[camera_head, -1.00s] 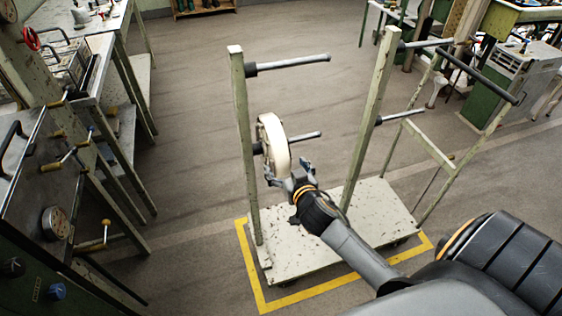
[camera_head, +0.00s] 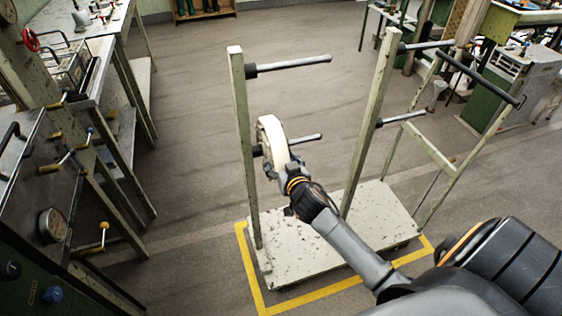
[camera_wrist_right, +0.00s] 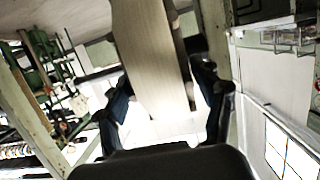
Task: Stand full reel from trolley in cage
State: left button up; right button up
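The full reel (camera_head: 272,140), a pale wound ring, hangs on the lower left peg of the trolley (camera_head: 290,262). My right gripper (camera_head: 284,163) is at the reel's near, lower side. In the right wrist view the reel's pale face (camera_wrist_right: 152,60) stands between the two dark fingers of the right gripper (camera_wrist_right: 168,95). The fingers look spread, with small gaps beside the reel. My left gripper is not in view. I cannot make out the cage in these frames.
The trolley's upper left peg (camera_head: 290,65) and right-hand pegs (camera_head: 400,118) are bare. A yellow floor outline (camera_head: 310,296) borders the trolley base. Machines and benches (camera_head: 75,160) line the left side. A green-white cabinet (camera_head: 510,85) stands at the right.

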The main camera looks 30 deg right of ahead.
jog(key=c, duration=0.7)
jog(key=shift+r+p, duration=0.5)
jog(key=s+d+p, duration=0.3)
jog(key=d, duration=1)
jog(key=shift+s+d, duration=0.15)
jog(key=shift+d, duration=0.15)
dwell(0.6)
jog(key=shift+s+d, duration=0.25)
jog(key=shift+d, duration=0.95)
jog(key=shift+s+d, duration=0.25)
jog(key=shift+d, duration=0.7)
jog(key=shift+s+d, duration=0.2)
jog(key=shift+d, duration=0.7)
jog(key=shift+s+d, duration=0.25)
jog(key=shift+d, duration=0.7)
